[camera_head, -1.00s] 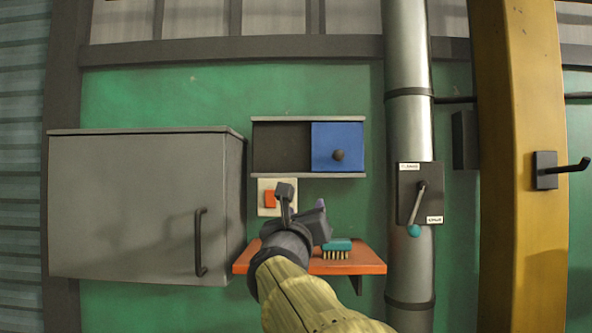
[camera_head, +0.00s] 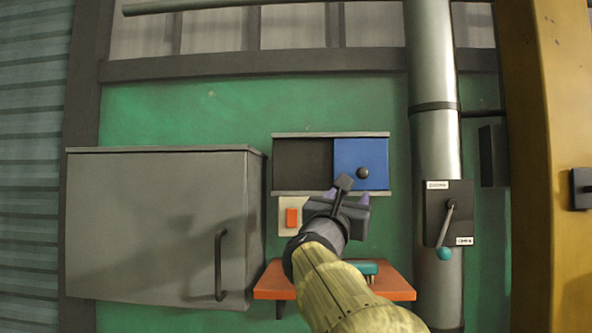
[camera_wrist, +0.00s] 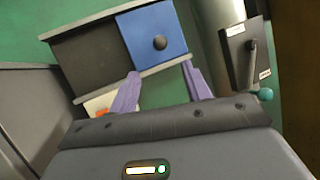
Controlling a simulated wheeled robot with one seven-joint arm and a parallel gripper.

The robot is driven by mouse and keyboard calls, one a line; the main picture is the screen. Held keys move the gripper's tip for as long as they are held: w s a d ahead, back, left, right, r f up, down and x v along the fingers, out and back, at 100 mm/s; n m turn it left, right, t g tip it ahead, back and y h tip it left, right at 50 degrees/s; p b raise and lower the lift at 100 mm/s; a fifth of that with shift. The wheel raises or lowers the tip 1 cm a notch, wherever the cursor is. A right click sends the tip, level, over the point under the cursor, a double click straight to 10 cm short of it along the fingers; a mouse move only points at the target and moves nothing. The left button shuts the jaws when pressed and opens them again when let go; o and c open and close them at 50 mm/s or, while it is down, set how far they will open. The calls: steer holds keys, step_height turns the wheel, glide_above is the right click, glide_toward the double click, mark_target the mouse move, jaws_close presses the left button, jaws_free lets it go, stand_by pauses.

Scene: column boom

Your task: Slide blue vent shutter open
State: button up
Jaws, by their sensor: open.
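The blue vent shutter (camera_head: 350,155) is a square panel with a dark round knob (camera_head: 362,172). It sits at the right end of its frame, and the dark opening (camera_head: 302,162) shows to its left. The shutter also shows in the wrist view (camera_wrist: 150,36), with its knob (camera_wrist: 160,43) ahead of my fingers. My gripper (camera_head: 347,197) is just below the frame's lower rail in the head view, below the knob. In the wrist view my gripper (camera_wrist: 163,80) has its two purple fingers apart with nothing between them. The fingers are apart from the knob.
A grey cabinet (camera_head: 150,230) with a dark handle stands left. An orange shelf (camera_head: 275,285) with a teal brush (camera_head: 368,267) is below. A lever box (camera_head: 436,208) sits on the pipe (camera_head: 434,140) at right.

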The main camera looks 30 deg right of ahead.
mark_target(361, 175)
steer(key=p+x, duration=0.7)
steer(key=x, duration=0.5)
steer(key=shift+r, duration=0.25)
steer(key=shift+w+d, duration=0.35)
steer(key=shift+d, duration=0.05)
jaws_close()
